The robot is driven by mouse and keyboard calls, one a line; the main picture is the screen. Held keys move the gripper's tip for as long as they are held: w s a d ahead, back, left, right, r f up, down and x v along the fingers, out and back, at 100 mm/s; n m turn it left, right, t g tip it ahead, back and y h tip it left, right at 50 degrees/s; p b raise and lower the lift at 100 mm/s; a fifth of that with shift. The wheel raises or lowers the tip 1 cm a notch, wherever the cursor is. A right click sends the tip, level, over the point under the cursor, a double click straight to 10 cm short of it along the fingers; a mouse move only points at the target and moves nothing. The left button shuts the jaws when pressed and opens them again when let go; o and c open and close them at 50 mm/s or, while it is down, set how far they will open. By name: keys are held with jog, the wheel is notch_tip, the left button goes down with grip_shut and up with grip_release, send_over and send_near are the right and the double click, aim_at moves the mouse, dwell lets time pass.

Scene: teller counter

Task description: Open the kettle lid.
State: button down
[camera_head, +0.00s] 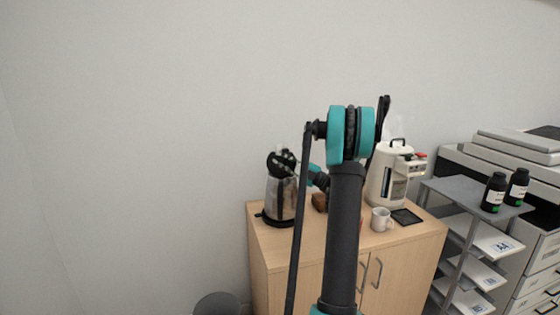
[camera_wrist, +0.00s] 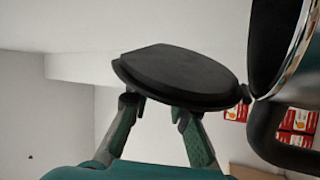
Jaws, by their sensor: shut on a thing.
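The kettle (camera_head: 273,205) stands on the left of the wooden cabinet top, with a grey body and black base. In the wrist view its dark body with a shiny rim (camera_wrist: 296,50) fills the upper right. The black round lid (camera_wrist: 180,72) is tilted away from the rim and meets the kettle at a small joint on its right edge. My gripper (camera_wrist: 158,110) is shut on the lid, its two teal-and-black fingers apart at the lid's lower edge. In the head view my arm partly hides the area beside the kettle, and finger contact is hard to see.
A white dispenser (camera_head: 379,182), a white mug (camera_head: 380,220) and a black tray (camera_head: 406,217) share the cabinet top (camera_head: 312,243). A grey shelf cart (camera_head: 455,190) with dark bottles and a printer stand at right. Red-and-white boxes (camera_wrist: 298,122) show behind the kettle.

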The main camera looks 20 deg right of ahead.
jog(key=shift+s+a+f+n+g+y, duration=0.1)
jog(key=shift+s+a+n+g+y, duration=0.2)
jog(key=shift+n, duration=0.4)
jog(key=shift+s+d+n+g+y, duration=0.1)
jog(key=shift+s+n+g, duration=0.25)
jog(key=shift+n, duration=0.35)
jog(key=c, duration=1.4)
grip_release()
jog(key=v, duration=1.2)
